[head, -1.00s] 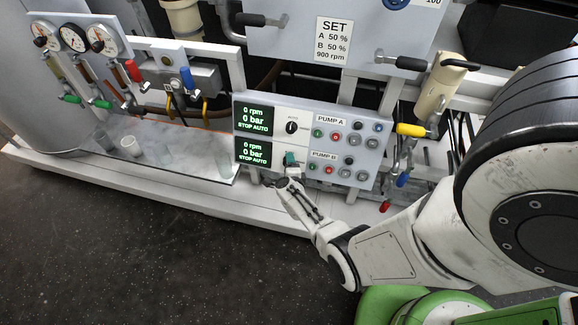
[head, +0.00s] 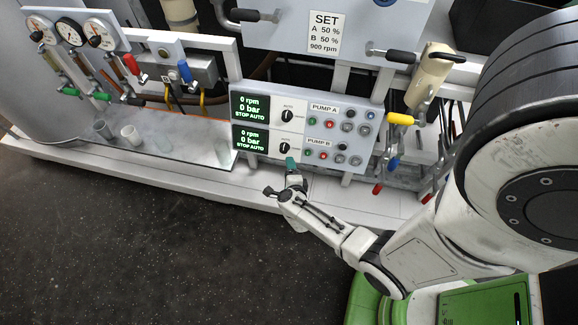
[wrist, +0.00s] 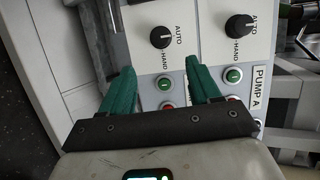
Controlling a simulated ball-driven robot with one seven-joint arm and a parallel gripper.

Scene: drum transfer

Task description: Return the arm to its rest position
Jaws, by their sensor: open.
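My gripper (head: 291,165) is at the end of my white arm, just in front of the lower edge of the pump control panel (head: 312,114) in the head view. In the wrist view my gripper (wrist: 165,88) shows two green fingers spread apart with nothing between them. Beyond the fingers are the panel's two black AUTO/HAND selector knobs, one of them near the top middle (wrist: 161,36) and the other at upper right (wrist: 240,26). A green button (wrist: 233,76) shows beside the right finger. I cannot tell the exact gap between fingers and panel.
A yellow-handled valve (head: 401,119) is right of the panel. The dark floor (head: 150,250) at front left is clear.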

